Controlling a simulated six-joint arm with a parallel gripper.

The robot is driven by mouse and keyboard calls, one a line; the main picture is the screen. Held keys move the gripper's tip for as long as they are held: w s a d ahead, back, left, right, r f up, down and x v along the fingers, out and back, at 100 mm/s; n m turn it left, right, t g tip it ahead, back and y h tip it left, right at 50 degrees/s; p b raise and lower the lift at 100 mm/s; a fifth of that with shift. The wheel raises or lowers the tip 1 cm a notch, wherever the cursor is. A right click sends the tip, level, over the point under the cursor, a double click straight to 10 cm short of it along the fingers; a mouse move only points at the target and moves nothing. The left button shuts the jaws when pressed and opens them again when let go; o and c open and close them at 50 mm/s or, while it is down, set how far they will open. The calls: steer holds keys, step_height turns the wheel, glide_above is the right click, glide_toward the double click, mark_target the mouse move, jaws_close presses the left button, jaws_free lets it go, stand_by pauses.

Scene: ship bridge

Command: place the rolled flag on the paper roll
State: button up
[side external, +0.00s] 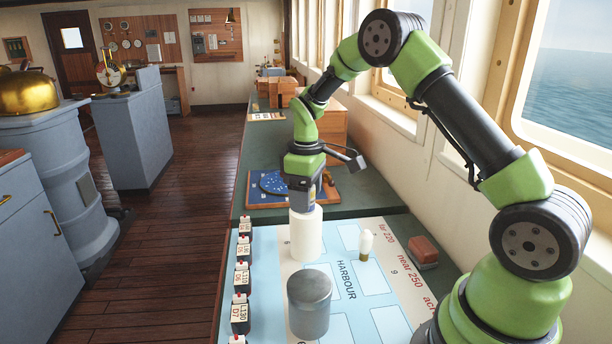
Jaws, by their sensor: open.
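A white upright cylinder (306,238), which looks like the paper roll, stands on the chart-like mat. My gripper (302,207) points down right at its top end. The jaws are open, but their tips overlap the top of the white cylinder in this view, so I cannot tell whether they touch it or stand around it. No rolled flag can be made out for certain. A small upright piece (366,246), white above and olive below, stands to the right of the roll; I cannot tell if it is the flag.
A grey cylinder (309,304) stands in front of the roll. A red-brown block (423,250) lies at right. Several small labelled blocks (242,278) line the mat's left edge. Behind are a blue disc on a wooden board (268,197) and wooden boxes. Windows bound the right side.

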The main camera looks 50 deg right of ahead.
step_height(320, 180, up, 12)
steer(key=shift+f, duration=0.2)
steer(key=s+a+r+m+t+y, duration=0.1)
steer(key=s+a+r+m+t, duration=0.1)
steer(key=s+a+r, duration=0.4)
steer(key=s+a+r+m+t, duration=0.3)
steer(key=s+a, duration=0.1)
steer(key=s, duration=0.4)
steer(key=s+a+f+m+t+y, duration=0.1)
steer(key=s+a+f+m+t, duration=0.1)
steer(key=s, duration=0.5)
steer(key=shift+s+a+f+m, duration=0.15)
steer(key=shift+s+f+m, duration=0.05)
steer(key=shift+f+m, duration=0.1)
